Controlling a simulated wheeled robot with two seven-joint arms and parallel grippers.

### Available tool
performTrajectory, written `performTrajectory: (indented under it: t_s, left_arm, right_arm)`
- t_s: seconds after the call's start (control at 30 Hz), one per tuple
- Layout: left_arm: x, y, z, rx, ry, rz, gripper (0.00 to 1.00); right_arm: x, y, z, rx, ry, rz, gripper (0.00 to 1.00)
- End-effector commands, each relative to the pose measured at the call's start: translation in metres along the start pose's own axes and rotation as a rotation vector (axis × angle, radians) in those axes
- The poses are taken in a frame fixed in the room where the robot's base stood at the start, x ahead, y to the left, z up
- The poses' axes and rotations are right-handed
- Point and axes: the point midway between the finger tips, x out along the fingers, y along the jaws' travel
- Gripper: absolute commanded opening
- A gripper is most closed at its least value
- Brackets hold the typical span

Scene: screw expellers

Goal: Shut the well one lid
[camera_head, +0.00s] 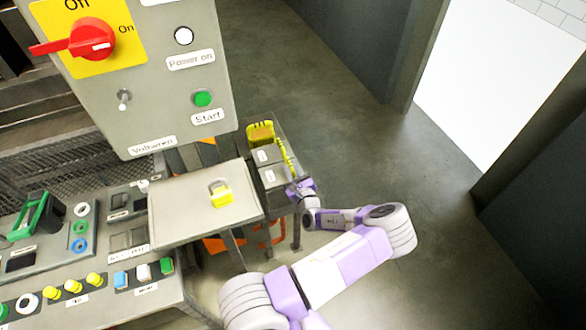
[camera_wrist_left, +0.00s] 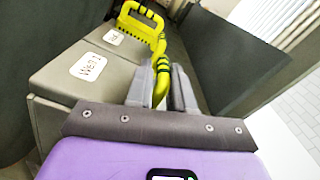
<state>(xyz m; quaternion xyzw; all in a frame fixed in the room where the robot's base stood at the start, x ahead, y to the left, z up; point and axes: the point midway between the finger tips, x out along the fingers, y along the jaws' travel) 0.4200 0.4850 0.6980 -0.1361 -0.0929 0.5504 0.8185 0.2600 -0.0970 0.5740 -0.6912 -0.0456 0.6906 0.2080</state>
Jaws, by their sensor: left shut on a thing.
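The grey well box has two labelled top sections. The near section, labelled Well 1 (camera_wrist_left: 90,66), looks flat in the left wrist view; whether it is fully seated, I cannot tell. The label text is too small in the head view. In the head view my left gripper (camera_head: 299,189) is at the box's near right corner. My right gripper is out of view.
A second yellow handle (camera_head: 260,132) stands at the box's far end. A control panel (camera_head: 150,75) with a red switch rises at the left. A sloped plate (camera_head: 180,215) with a yellow-tagged padlock (camera_head: 220,194) lies left of my arm. Open floor (camera_head: 370,130) extends right.

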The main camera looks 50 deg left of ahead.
Motion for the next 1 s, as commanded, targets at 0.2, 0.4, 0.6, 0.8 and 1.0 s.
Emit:
performTrajectory:
  t_s: [0.2, 0.4, 0.6, 0.8, 1.0]
  left_arm:
    - [-0.001, -0.007, -0.002, -0.009, 0.004, -0.015, 0.00]
    - [-0.001, -0.006, -0.002, -0.008, 0.004, -0.014, 0.40]
    - [-0.001, -0.004, -0.002, -0.004, 0.003, -0.009, 0.40]
    - [-0.003, -0.003, -0.001, -0.003, 0.003, -0.007, 0.40]
    - [-0.031, -0.005, 0.000, -0.001, 0.005, -0.011, 0.40]
  right_arm:
    - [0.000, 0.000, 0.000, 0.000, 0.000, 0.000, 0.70]
    - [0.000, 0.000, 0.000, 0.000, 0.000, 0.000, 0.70]
    - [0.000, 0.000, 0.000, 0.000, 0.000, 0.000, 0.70]
    - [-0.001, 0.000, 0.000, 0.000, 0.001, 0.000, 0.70]
    - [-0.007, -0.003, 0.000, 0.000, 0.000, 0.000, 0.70]
